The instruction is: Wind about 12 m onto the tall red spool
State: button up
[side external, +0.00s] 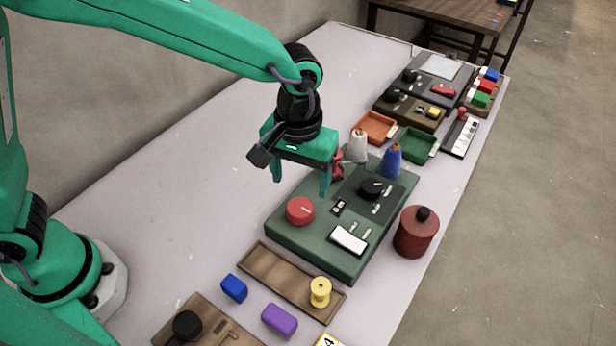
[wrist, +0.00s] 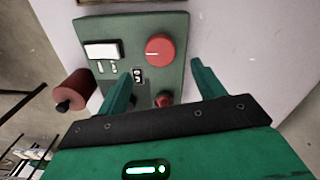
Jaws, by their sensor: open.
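A green winder box (side external: 290,235) stands mid-table, with a large red knob (side external: 300,211), a black knob (side external: 372,187), small switches and a white panel (side external: 348,239). A red part (side external: 337,165) at its back is partly hidden by my gripper; I cannot tell if it is the tall red spool. In the wrist view a red part (wrist: 163,99) shows between the fingers. A yellow spool (side external: 320,291) stands on a wooden tray (side external: 275,277). My gripper (side external: 300,188) is open and empty above the box's left back side, fingers pointing down. The red knob also shows in the wrist view (wrist: 159,49).
White (side external: 357,146) and blue (side external: 391,161) thread cones stand behind the box. A dark red canister (side external: 416,232) is to its right. Blue (side external: 234,288) and purple (side external: 279,320) blocks lie in front. Orange (side external: 375,127) and green (side external: 417,145) trays lie farther back. The table's left is clear.

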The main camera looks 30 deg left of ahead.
aim_at(300, 207)
jog(key=shift+f, duration=3.75)
jog(key=c, duration=1)
